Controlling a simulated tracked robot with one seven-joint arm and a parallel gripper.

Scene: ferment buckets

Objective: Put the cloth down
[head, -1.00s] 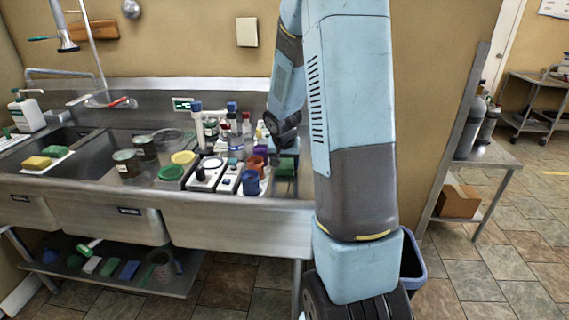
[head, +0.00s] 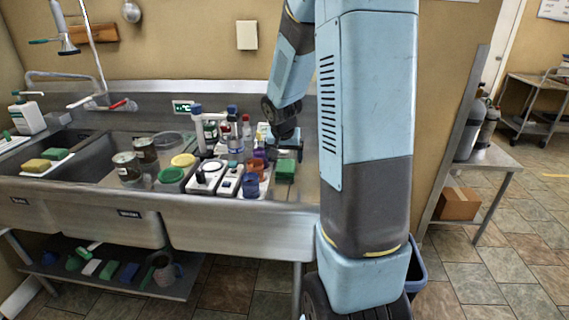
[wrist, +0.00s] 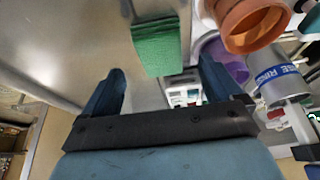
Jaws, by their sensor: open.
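The cloth, a green folded block (head: 286,170), lies on the steel counter at the right end of the sink unit, just right of the blue and orange cups. In the wrist view the cloth (wrist: 157,46) shows at upper centre, ahead of the fingers. My gripper (head: 286,150) is just behind and above the cloth in the head view. In the wrist view my gripper (wrist: 162,68) has its two fingers wide apart, with nothing clamped between them. The cloth appears free of both fingers.
An orange cup (wrist: 245,22) and a labelled grey container (wrist: 274,82) stand close to the right of my gripper. A blue cup (head: 250,186) and a white device (head: 207,176) are left of the cloth. Bare counter (head: 306,184) lies to its right.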

